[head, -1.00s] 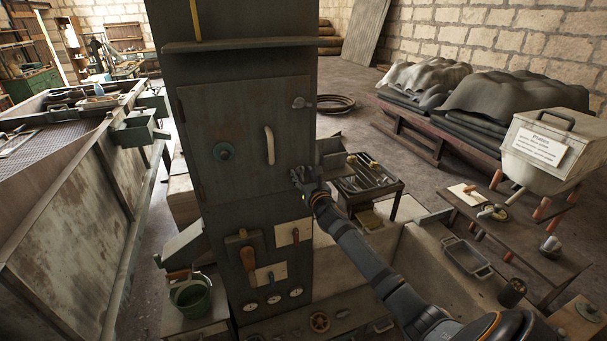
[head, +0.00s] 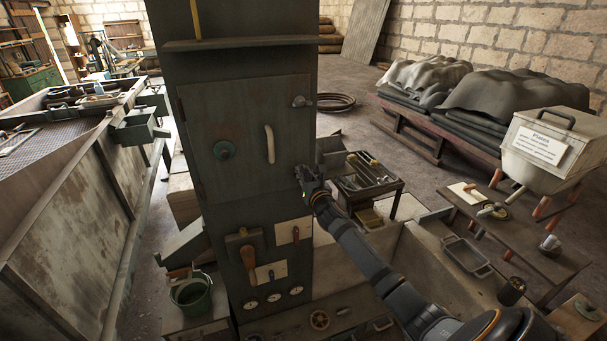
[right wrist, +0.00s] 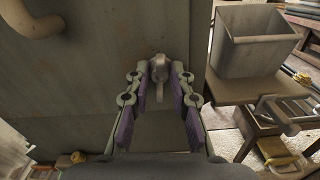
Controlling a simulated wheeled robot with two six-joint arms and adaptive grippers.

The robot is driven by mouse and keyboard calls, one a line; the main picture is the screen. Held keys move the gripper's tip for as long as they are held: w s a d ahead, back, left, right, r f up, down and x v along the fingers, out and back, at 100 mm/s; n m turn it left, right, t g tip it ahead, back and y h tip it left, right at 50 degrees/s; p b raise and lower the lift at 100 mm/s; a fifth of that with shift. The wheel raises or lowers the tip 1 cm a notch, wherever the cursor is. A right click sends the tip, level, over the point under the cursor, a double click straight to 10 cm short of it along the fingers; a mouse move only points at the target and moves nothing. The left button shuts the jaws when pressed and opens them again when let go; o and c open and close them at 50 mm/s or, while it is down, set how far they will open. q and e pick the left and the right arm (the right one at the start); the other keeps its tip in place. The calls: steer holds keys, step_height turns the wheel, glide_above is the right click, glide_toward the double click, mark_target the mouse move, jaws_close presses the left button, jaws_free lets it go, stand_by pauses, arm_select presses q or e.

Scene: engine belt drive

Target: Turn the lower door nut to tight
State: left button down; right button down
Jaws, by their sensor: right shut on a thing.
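The lower door nut (right wrist: 158,72) is a grey wing-shaped piece at the right edge of the cabinet door (head: 243,135). In the right wrist view it sits between the tips of my two fingers, with one wing pointing down the picture. My right gripper (right wrist: 159,78) is shut on it. In the head view my right gripper (head: 303,176) is at the door's lower right edge and hides the nut. The upper door nut (head: 301,102) shows above, with its wing pointing right. My left gripper is out of view.
A grey bin (right wrist: 252,42) stands close to the right of the gripper. Levers (head: 249,256) and several gauges are below the door.

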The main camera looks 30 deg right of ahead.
steer(key=m, duration=0.8)
steer(key=shift+d, duration=0.1)
steer(key=m+b, duration=0.1)
steer(key=m, duration=0.3)
steer(key=shift+f, duration=0.15)
steer(key=shift+m+b, duration=0.8)
steer(key=shift+m, duration=1.4)
steer(key=c, duration=1.2)
jaws_free()
steer(key=shift+o, duration=0.2)
steer(key=shift+s, duration=0.1)
